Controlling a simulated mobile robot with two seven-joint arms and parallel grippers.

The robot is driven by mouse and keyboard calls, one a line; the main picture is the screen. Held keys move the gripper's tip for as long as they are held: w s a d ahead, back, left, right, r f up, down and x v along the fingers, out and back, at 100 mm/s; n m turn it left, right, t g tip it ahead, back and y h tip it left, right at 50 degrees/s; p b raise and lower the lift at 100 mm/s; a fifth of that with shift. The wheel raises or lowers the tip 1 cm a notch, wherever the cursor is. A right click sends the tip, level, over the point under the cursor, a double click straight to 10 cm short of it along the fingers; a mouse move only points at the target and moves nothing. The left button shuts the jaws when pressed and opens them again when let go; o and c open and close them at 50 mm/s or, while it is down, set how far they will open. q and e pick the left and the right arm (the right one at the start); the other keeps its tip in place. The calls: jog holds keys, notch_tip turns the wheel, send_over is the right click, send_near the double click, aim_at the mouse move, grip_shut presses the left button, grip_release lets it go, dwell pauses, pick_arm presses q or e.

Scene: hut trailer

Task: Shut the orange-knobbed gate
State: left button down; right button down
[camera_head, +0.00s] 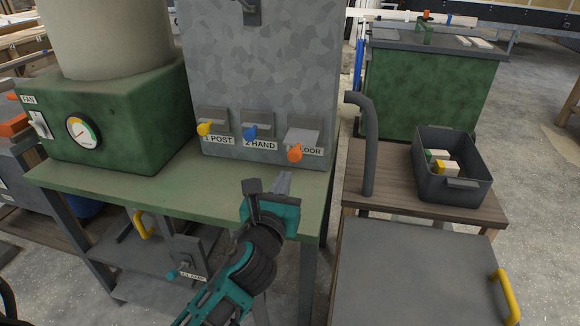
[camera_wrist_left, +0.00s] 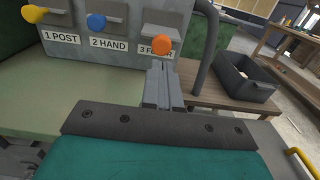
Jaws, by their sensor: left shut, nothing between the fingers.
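The orange-knobbed gate (camera_head: 304,136) is the rightmost of three on the front of a grey metal box, above a label ending in "LOOR". Its orange knob (camera_head: 295,153) points outward and down; in the left wrist view the knob (camera_wrist_left: 162,47) shows just beyond my fingertips. My left gripper (camera_head: 283,180) is shut and empty, a little below and in front of the knob. In the left wrist view its fingers (camera_wrist_left: 158,68) point at the knob; I cannot tell whether they touch it. My right gripper is not in view.
A yellow-knobbed gate (camera_head: 205,129) and a blue-knobbed gate (camera_head: 250,132) sit to the left. A grey pipe (camera_head: 369,150) stands close on the right. A dark bin (camera_head: 455,185) with small blocks sits on a wooden bench. The green bench top (camera_head: 150,188) is mostly clear.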

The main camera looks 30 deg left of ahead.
aim_at(295, 148)
pick_arm(q)
jog(key=x, duration=0.5)
jog(key=shift+w+b, duration=0.35)
jog(key=shift+w, duration=0.05)
jog(key=p+x, duration=0.1)
jog(key=x, duration=0.5)
jog(key=shift+w+a, duration=0.1)
jog(key=shift+w, duration=0.1)
jog(key=shift+a+r, duration=0.1)
jog(key=shift+r, duration=0.15)
jog(key=shift+p, duration=0.3)
